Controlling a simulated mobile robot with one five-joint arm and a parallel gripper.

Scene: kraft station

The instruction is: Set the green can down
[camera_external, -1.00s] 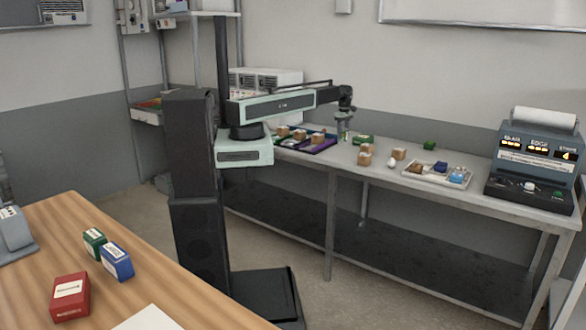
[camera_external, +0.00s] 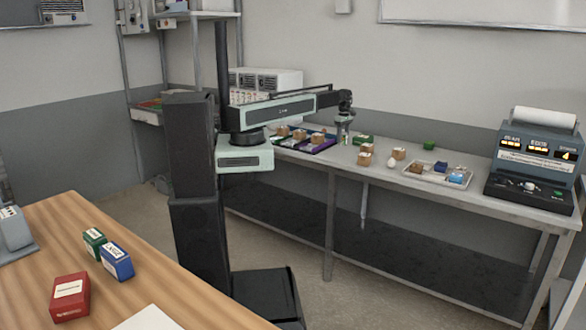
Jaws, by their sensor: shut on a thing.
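My gripper (camera_external: 343,134) points straight down over the left half of the long grey table, just right of the dark tray. It is shut on the green can, which is very small here and mostly covered by the fingers. The can is low, at about table-top height; I cannot tell whether it touches the surface. A green block (camera_external: 364,140) lies on the table just right of my gripper.
The dark tray (camera_external: 318,150) with several small boxes is close on the left. Cardboard boxes (camera_external: 365,159), a white egg-like thing (camera_external: 391,163) and a light tray (camera_external: 424,177) are to the right. A printer-like machine (camera_external: 533,160) stands at the right end.

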